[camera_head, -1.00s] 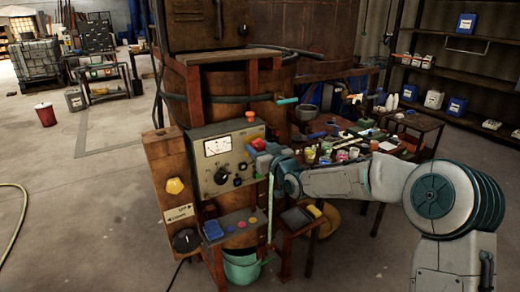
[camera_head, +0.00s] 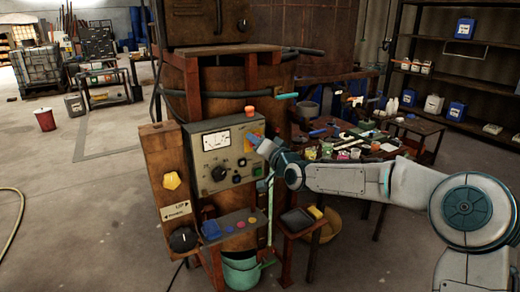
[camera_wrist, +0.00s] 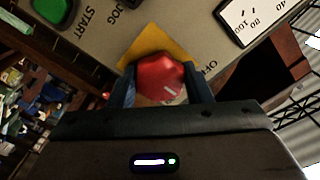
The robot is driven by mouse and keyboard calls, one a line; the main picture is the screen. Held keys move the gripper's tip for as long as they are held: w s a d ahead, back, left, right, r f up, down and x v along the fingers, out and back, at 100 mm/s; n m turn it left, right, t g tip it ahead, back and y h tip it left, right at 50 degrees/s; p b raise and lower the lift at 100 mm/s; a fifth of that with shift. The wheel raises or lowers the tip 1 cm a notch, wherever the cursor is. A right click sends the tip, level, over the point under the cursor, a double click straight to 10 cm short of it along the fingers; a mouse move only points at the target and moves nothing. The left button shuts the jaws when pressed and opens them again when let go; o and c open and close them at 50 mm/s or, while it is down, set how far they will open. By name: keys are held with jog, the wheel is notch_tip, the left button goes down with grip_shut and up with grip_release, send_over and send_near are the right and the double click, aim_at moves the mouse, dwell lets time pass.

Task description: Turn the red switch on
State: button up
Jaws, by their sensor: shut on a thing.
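The red switch (camera_wrist: 160,76) is a faceted knob with a white mark, on a yellow plate (camera_wrist: 152,45) on the grey control panel (camera_wrist: 100,42). In the wrist view my gripper (camera_wrist: 162,88) has one finger on each side of the knob and is shut on it. The white mark points toward the lower right of that view; lettering that seems to read OFF is beside the plate. In the head view my gripper (camera_head: 261,143) is at the right edge of the panel (camera_head: 212,172). It hides the knob there.
The panel also carries a white meter (camera_head: 217,140), a black dial (camera_head: 219,173) and a green button (camera_wrist: 54,10). A cluttered table is behind my arm. Open floor lies left.

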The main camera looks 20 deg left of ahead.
jog(key=shift+m+b, duration=3.15)
jog(key=shift+m, duration=1.45)
jog(key=o, duration=1)
jog(key=b+v, duration=0.2)
jog(key=v, duration=1.1)
jog(key=shift+s+d, duration=0.25)
jog(key=shift+s, duration=0.05)
